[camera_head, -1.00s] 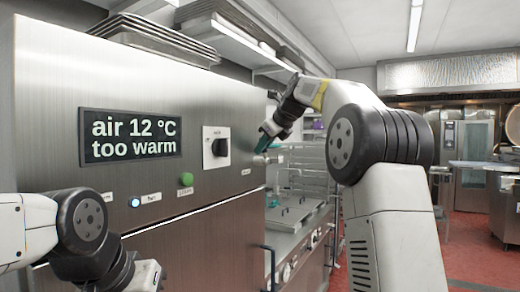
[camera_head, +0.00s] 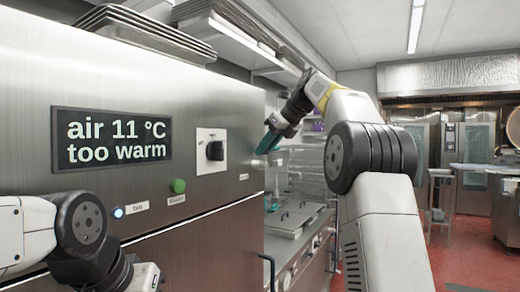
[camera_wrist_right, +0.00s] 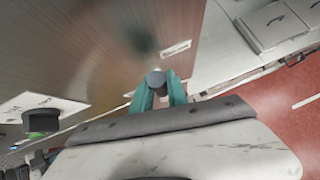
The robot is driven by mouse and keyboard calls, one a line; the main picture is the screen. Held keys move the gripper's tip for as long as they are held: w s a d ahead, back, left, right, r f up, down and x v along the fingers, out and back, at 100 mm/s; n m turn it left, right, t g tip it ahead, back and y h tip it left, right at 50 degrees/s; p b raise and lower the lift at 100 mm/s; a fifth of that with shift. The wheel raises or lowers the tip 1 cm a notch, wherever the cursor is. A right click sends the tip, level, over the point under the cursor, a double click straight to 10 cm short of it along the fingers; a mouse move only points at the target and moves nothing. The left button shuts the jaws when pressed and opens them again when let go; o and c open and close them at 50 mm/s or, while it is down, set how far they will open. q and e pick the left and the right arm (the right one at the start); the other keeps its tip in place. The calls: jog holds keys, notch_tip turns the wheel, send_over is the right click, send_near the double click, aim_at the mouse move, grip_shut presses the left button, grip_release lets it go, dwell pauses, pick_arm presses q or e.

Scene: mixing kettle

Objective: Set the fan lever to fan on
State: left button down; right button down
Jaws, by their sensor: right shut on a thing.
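My right gripper (camera_head: 268,145) has teal fingers and is at the right end of the steel front panel. In the right wrist view, its fingers (camera_wrist_right: 160,92) are shut on a small round grey knob, which I take to be the fan lever (camera_wrist_right: 156,77). A small white label (camera_wrist_right: 175,48) is just beyond the knob, but its text is unreadable. In the head view my gripper hides the lever, so its setting cannot be told. My left arm shows at the lower left, with its fingers out of frame.
The display (camera_head: 113,139) reads "air 11 °C too warm". Also on the panel are a black rotary switch (camera_head: 215,151), a green button (camera_head: 178,186) and a lit blue button (camera_head: 118,212). Trays (camera_head: 160,38) lie on top. A metal counter (camera_head: 295,220) stands beyond the panel.

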jog(key=shift+f, duration=0.15)
jog(key=c, duration=1.3)
grip_release()
jog(key=shift+w, duration=0.1)
jog(key=shift+d, duration=0.1)
jog(key=v, duration=0.7)
jog(key=shift+s+r, duration=0.25)
jog(key=shift+r, duration=0.05)
jog(key=shift+d, duration=0.2)
